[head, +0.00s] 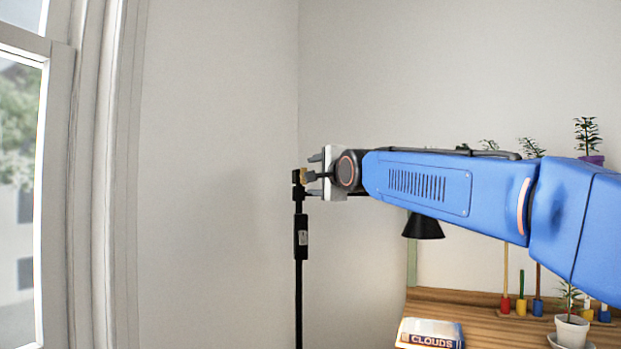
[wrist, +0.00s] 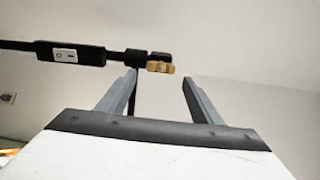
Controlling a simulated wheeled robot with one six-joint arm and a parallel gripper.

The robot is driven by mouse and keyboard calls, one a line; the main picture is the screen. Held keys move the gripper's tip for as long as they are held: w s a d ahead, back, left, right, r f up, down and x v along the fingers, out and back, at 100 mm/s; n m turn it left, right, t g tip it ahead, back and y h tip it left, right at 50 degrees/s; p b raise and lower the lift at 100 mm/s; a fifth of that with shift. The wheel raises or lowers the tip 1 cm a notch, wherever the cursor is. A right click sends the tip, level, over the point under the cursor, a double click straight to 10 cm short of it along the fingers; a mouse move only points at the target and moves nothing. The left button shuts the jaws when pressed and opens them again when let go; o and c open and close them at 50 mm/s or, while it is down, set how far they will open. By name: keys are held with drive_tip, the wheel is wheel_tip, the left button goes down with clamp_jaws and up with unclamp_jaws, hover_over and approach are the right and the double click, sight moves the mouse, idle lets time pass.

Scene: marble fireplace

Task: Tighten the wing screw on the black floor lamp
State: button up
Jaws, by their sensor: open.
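The black floor lamp (head: 299,270) stands upright near the room corner, its pole carrying a black box with a pale switch (wrist: 65,56). The brass-coloured wing screw (head: 304,175) sits at the pole's top joint. In the wrist view the wing screw (wrist: 160,67) appears between and just beyond the fingertips, nearer the left finger. My gripper (head: 314,176) is open beside the joint, its fingers (wrist: 160,80) pointing at the screw. I cannot tell whether they touch it. The lamp's black shade (head: 423,227) hangs below my blue arm, which hides part of the lamp's upper arm.
A wooden desk (head: 480,310) at lower right holds a book marked CLOUDS (head: 430,334), a potted plant (head: 572,328) and coloured pegs. More plants show behind my arm. A window (head: 22,180) is at left. Bare wall lies left of the lamp.

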drive_tip(key=v, duration=1.3)
drive_tip(key=shift+s+d+f, duration=0.1)
drive_tip(key=s+d+f+n+g+h, duration=0.2)
drive_tip(key=s+d+f, duration=0.3)
drive_tip(key=f, duration=0.4)
drive_tip(key=s+d+f+n+g+h, duration=0.1)
drive_tip(key=s+d+f+n, duration=0.15)
drive_tip(key=d+f, duration=0.5)
drive_tip(key=s+d+f+n+g+h, duration=0.2)
drive_tip(key=s+d+f, duration=0.25)
drive_tip(key=f, duration=0.55)
drive_tip(key=s+d+f+n+g+h, duration=0.1)
drive_tip(key=s+d+f+n+g, duration=0.2)
drive_tip(key=s+f, duration=0.8)
drive_tip(key=s+d+f+n+g+h, duration=0.1)
drive_tip(key=s+d+f+n+g, duration=0.2)
drive_tip(key=s+d+f, duration=0.3)
drive_tip(key=s+f, duration=0.5)
drive_tip(key=f, duration=0.4)
drive_tip(key=shift+s+d+f+n+g+h, duration=0.15)
drive_tip(key=shift+s+d+n+g+h, duration=0.1)
drive_tip(key=shift+d+n+g+h, duration=0.1)
